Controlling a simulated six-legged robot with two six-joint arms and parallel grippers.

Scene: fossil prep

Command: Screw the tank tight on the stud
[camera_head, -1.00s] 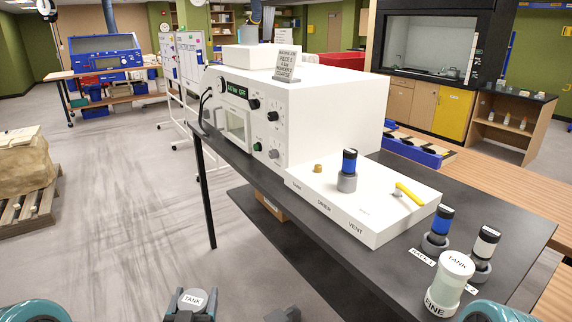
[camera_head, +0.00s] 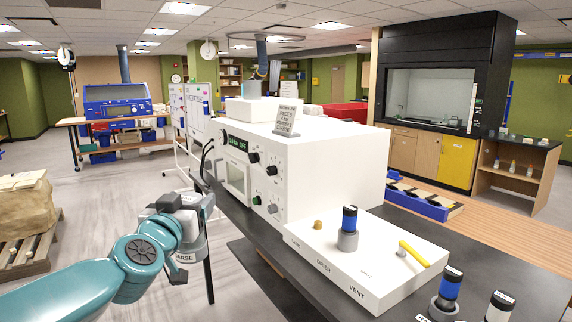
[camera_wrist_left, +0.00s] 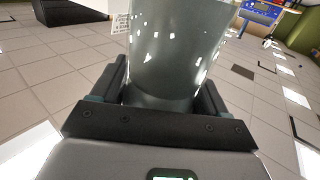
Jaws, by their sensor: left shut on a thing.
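My left gripper (camera_head: 187,208) is shut on a pale grey tank (camera_head: 193,246), left of the white cabinet in the head view. Part of a label, "ARSE", shows on the tank, and my wrist hides some of it. In the left wrist view the translucent tank (camera_wrist_left: 178,50) stands between the two fingers. The small brass stud (camera_head: 318,224) sticks up from the white panel near its "TANK" marking, with nothing on it. The held tank is well apart from the stud, to its left. My right gripper is not in view.
The white panel (camera_head: 345,275) also bears a blue-and-black cylinder in a grey collar (camera_head: 348,230) and a yellow lever (camera_head: 413,254). A blue pack (camera_head: 448,290) and a white pack (camera_head: 499,308) stand on the black bench at the front right. The cabinet (camera_head: 300,170) rises behind the panel.

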